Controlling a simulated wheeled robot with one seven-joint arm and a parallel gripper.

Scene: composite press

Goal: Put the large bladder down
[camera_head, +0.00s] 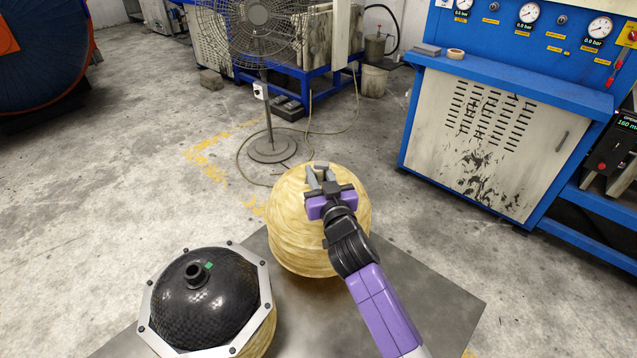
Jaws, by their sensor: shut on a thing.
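The large bladder (289,232) is a round, tan-yellow, ribbed ball in the middle of the head view. My gripper (321,174) comes from the lower right and is shut on the bladder at its top. The fingers and wrist hide part of the bladder's upper right side. Its lower part overlaps the far edge of a grey metal table (425,305). I cannot tell whether it touches the table or hangs just above it.
A black dome (208,312) in a grey octagonal frame sits on a tan body at the table's left. The table's right part is bare. Beyond stand a fan (268,150), a trailing cable and a blue press console (490,135). The floor between is mostly open.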

